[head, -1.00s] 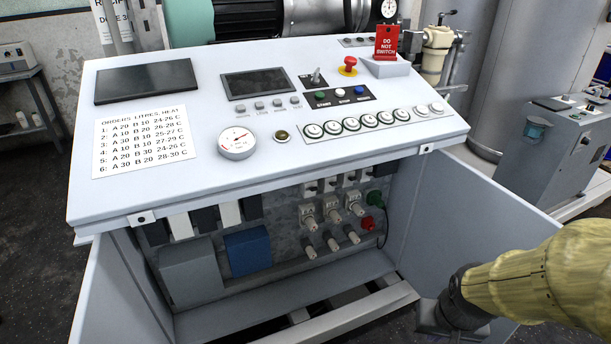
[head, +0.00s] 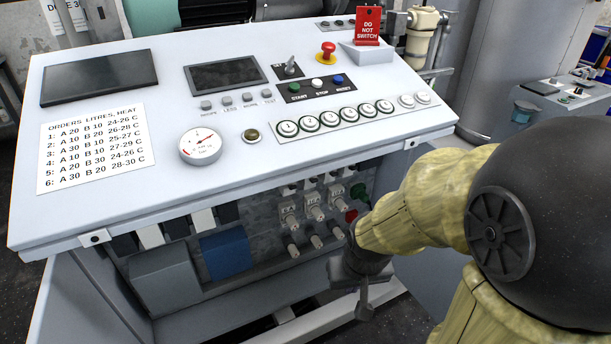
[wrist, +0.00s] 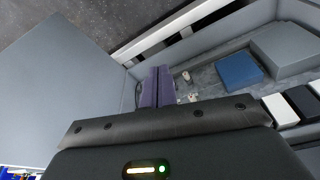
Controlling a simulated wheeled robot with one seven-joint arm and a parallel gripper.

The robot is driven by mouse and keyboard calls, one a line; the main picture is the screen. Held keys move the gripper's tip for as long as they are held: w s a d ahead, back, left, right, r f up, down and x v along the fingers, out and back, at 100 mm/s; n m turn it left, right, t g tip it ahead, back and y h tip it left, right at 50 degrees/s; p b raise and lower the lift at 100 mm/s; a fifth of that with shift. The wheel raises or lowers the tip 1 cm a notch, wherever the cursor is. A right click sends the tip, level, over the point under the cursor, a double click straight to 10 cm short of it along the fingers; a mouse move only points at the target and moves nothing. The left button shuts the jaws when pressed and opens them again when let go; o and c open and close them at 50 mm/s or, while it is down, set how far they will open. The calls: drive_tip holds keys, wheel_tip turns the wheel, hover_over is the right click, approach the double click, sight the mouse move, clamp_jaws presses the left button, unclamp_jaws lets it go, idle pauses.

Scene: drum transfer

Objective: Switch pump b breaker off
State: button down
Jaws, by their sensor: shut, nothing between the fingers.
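Inside the open cabinet below the sloping console (head: 120,205), a row of several small breakers or switches (head: 314,206) shows in the head view, with labels too small to read. I cannot tell which one is the pump b breaker. Cylindrical pale knobs (head: 316,242) stick out below them. My gripper (head: 364,308) is in front of the cabinet opening at its right side, apart from the breakers. Its purple fingers (wrist: 157,88) are together in the wrist view, with nothing between them. Small pale parts (wrist: 187,77) show just beyond the fingers there.
A grey box (head: 165,278) and a blue box (head: 224,252) stand in the cabinet; the blue one also shows in the wrist view (wrist: 239,71). An open cabinet door (wrist: 65,85) fills the wrist view's left. A red "do not switch" sign (head: 368,25) stands on the console.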

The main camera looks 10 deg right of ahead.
drive_tip(key=shift+s+d, duration=0.1)
drive_tip(key=w+d+n+t+y, duration=0.1)
drive_tip(key=w+t, duration=0.5)
drive_tip(key=w, duration=1)
drive_tip(key=w+d+r+n+t+y+b, duration=0.1)
drive_tip(key=w+t+y, duration=0.3)
drive_tip(key=w, duration=1.2)
drive_tip(key=n+t, duration=0.1)
drive_tip(key=t, duration=0.1)
drive_tip(key=shift+w+n+t, duration=0.3)
drive_tip(key=shift+t, duration=0.1)
drive_tip(key=shift+r, duration=0.1)
drive_tip(key=shift+w, duration=0.1)
